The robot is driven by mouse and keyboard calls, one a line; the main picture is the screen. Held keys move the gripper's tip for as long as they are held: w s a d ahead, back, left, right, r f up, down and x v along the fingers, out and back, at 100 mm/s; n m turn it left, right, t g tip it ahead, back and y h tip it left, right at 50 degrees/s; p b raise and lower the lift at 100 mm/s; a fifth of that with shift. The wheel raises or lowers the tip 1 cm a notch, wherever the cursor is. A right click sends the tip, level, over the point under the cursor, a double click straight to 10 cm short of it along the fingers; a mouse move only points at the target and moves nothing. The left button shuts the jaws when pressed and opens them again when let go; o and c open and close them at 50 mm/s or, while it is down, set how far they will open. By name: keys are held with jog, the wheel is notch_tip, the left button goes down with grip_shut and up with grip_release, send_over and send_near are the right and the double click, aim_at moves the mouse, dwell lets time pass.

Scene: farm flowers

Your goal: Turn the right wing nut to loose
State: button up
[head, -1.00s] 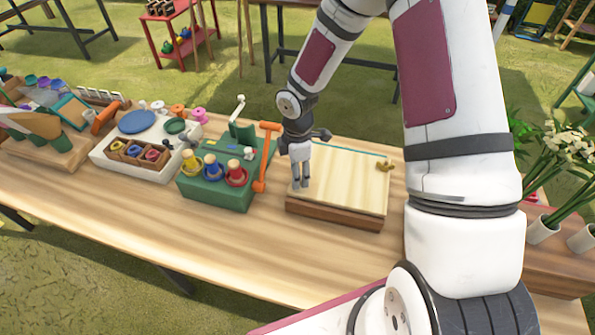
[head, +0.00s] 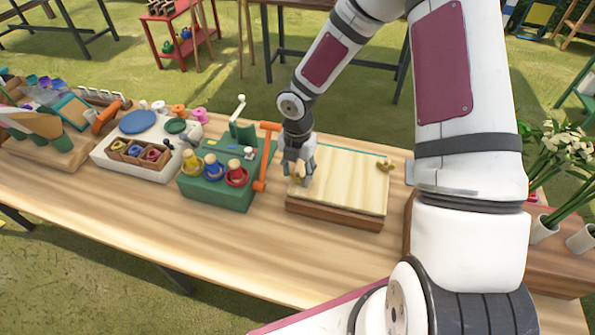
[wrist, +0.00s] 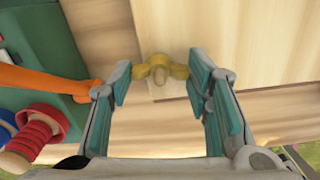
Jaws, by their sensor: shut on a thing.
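A wooden flower press (head: 343,180) with a pale top board and darker base lies on the table. A brass-yellow wing nut (head: 386,166) sits at its right side, clear of my gripper. My gripper (head: 299,178) points down at the press's left side. A round stud end (wrist: 160,77) shows in the middle of this nut. In the head view my gripper partly hides the left nut.
Left of the press stand an orange-handled tool (head: 266,155) and a green box (head: 215,192) with coloured rings. Vases with white flowers (head: 570,150) stand at the far right. The table front (head: 250,240) is clear.

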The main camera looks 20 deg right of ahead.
aim_at(297, 174)
jog(key=shift+n, duration=0.9)
jog(key=o, duration=1.2)
jog(key=shift+c, duration=0.2)
jog(key=shift+r, duration=0.1)
notch_tip(297, 174, up, 12)
